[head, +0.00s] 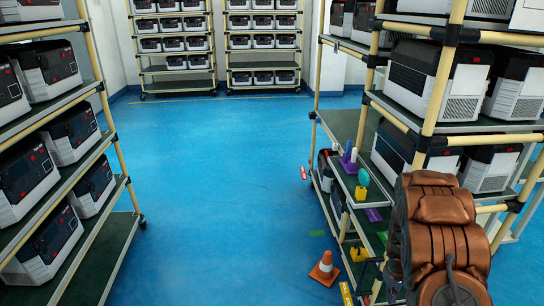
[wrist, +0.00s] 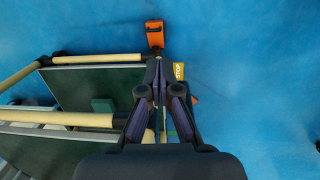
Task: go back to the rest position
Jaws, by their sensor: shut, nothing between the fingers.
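My gripper (wrist: 158,75) shows in the wrist view with its dark fingers together and nothing visible between them. It points over the edge of a rack, with blue floor beyond. In the head view my copper-brown arm covers part of the right rack, and the gripper is not clearly visible there. The right rack (head: 435,90) has cream posts, green shelves and several white-and-black units. Its near lower shelf also shows in the wrist view (wrist: 75,88), close to the left of my fingers.
An orange cone (head: 325,268) stands on the floor beside the right rack. Small coloured items, including a purple one (head: 348,160), sit on that rack's shelves. A left rack (head: 108,235) holds several units. Two racks stand at the back. The blue aisle (head: 220,180) between is open.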

